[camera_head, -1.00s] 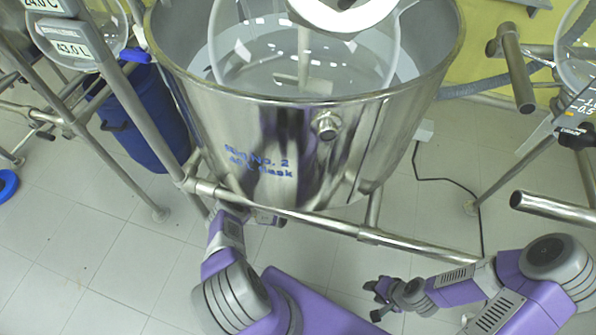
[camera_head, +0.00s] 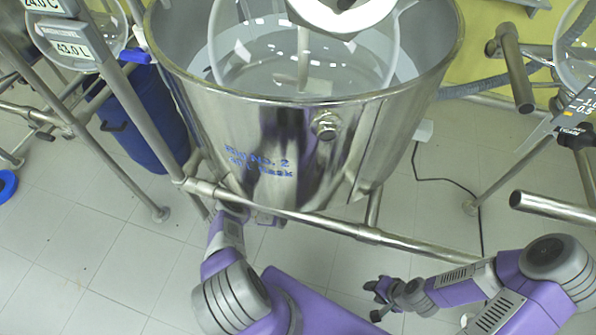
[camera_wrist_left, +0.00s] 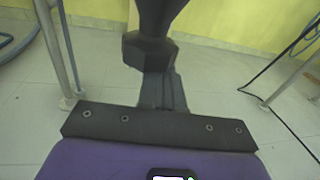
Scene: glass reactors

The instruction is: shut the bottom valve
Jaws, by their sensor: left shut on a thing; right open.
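The steel vessel (camera_head: 270,150) with its glass inner vessel (camera_head: 300,60) fills the upper middle of the head view. The bottom valve is hidden beneath it there. My left forearm reaches under the vessel's front edge, and its gripper is mostly hidden in that view. In the left wrist view, my left gripper (camera_wrist_left: 162,82) is shut on a dark, faceted piece (camera_wrist_left: 150,48), which looks like the bottom valve's handle. How far the handle is turned cannot be told. My right gripper (camera_head: 374,299) is open and empty above the floor at the lower right, well apart from the vessel.
A steel frame rail (camera_head: 330,226) crosses in front of the vessel, just above my left forearm. A blue drum (camera_head: 140,115) stands at the left. Pipe ends (camera_head: 550,207) stick out at the right. A black cable (camera_head: 455,180) lies on the floor. Tiled floor around my right gripper is clear.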

